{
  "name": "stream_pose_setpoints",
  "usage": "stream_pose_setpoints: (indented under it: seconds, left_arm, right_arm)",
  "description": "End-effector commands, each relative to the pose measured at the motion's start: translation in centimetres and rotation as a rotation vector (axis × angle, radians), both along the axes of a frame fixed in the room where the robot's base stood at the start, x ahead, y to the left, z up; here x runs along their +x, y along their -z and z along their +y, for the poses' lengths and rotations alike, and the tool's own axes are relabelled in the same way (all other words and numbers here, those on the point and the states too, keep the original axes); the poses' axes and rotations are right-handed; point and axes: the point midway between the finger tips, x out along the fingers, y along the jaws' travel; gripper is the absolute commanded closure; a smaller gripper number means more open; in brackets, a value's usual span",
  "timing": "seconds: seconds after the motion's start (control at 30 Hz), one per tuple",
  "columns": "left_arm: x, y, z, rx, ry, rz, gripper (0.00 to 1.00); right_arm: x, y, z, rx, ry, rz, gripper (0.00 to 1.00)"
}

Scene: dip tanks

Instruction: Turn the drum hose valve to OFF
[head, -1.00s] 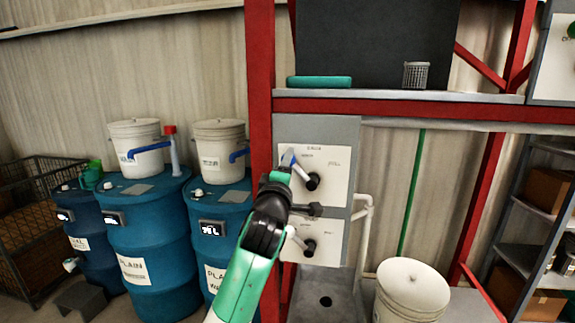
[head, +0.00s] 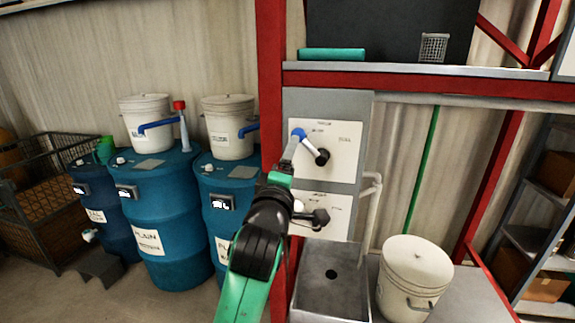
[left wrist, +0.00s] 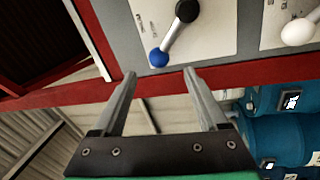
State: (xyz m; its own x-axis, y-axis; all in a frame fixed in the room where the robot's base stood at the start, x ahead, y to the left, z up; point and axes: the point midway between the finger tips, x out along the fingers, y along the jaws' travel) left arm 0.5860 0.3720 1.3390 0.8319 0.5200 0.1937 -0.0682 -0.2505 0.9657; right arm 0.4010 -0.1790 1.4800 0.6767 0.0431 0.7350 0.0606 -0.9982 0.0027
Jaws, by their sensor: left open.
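A grey panel (head: 365,115) on the red post carries two white plates with lever valves. The upper lever has a black pivot (head: 322,157) and a blue knob (head: 299,132), and points up and left. The blue knob also shows in the left wrist view (left wrist: 158,58). The lower lever has a white knob (left wrist: 297,32); in the head view my wrist partly covers it. The plate lettering is too small to read. My left gripper (left wrist: 160,73) is open and empty, its fingertips just short of the blue knob, which lies ahead of the gap. My right gripper is out of view.
A metal sink (head: 345,284) is below the panel, with a white bucket (head: 414,280) to its right. Blue drums (head: 165,215) with buckets and taps stand at the left. A red frame post (head: 271,60) runs beside the panel.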

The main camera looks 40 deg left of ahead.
Motion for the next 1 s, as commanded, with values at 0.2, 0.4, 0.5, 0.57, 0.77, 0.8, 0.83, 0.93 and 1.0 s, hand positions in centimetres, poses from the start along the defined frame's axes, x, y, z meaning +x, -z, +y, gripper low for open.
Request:
stream_pose_setpoints:
  seconds: [0.2,0.4,0.5,0.57,0.77,0.8,0.83,0.93,1.0]
  left_arm:
    - [-2.2,0.0,-1.4,-0.001,0.001,0.002,0.24]
    - [-2.8,0.6,-1.7,0.0,-0.001,0.001,0.24]
    - [-2.8,0.6,-1.7,0.0,-0.001,0.0,0.24]
    - [-2.8,0.6,-1.7,0.0,-0.001,0.0,0.24]
    - [-2.7,0.6,-1.7,0.0,-0.001,0.0,0.24]
    - [-2.7,0.6,-1.7,0.0,-0.001,0.0,0.24]
    - [-2.7,0.6,-1.7,0.0,-0.001,0.0,0.24]
    - [-2.6,0.5,-2.1,0.0,0.007,-0.001,0.24]
    - [-2.6,-0.3,-3.4,0.001,0.03,-0.02,0.24]
  right_arm:
    - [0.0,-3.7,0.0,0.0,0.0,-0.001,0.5]
    - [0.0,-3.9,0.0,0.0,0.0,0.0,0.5]
    - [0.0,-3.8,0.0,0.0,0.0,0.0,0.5]
    - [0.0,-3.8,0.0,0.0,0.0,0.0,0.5]
    - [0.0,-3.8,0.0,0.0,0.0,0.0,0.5]
    - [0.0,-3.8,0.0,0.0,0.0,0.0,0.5]
    - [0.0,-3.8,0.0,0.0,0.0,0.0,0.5]
    - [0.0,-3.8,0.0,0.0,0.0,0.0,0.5]
    - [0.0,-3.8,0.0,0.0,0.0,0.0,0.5]
